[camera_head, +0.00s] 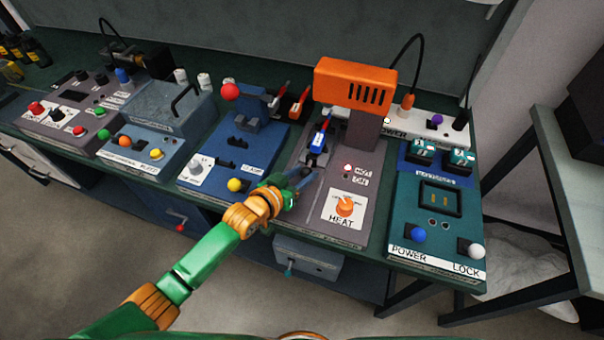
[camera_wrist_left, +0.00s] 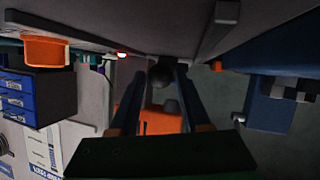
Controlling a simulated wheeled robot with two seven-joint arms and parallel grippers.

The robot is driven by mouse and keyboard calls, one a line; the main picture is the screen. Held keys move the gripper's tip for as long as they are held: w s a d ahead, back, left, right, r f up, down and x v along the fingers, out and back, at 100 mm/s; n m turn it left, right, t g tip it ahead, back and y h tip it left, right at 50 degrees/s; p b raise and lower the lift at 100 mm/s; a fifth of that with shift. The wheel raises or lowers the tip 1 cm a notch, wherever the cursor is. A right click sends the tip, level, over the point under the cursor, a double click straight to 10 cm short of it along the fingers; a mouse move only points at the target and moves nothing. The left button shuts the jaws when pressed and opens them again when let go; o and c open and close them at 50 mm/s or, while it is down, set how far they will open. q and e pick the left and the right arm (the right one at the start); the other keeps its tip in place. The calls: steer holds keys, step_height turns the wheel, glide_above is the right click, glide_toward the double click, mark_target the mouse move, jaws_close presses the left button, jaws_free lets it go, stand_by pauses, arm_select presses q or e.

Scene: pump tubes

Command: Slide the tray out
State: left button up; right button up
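The dark tray (camera_head: 316,158) sits under the orange heater head (camera_head: 355,82) on the grey heat station, with a blue-topped tube (camera_head: 319,138) standing at it. My left gripper (camera_head: 305,178) is low over the front of this station, just in front of the tray. In the left wrist view my left gripper (camera_wrist_left: 166,76) has its two fingers apart, on either side of a round dark knob (camera_wrist_left: 161,74). I cannot tell whether the fingers touch the knob. My right gripper is not in view.
A blue station (camera_head: 262,150) with a yellow knob stands to the left. A teal POWER and LOCK station (camera_head: 440,215) stands to the right.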

arm_select(q)
jaws_close()
stand_by(1.1)
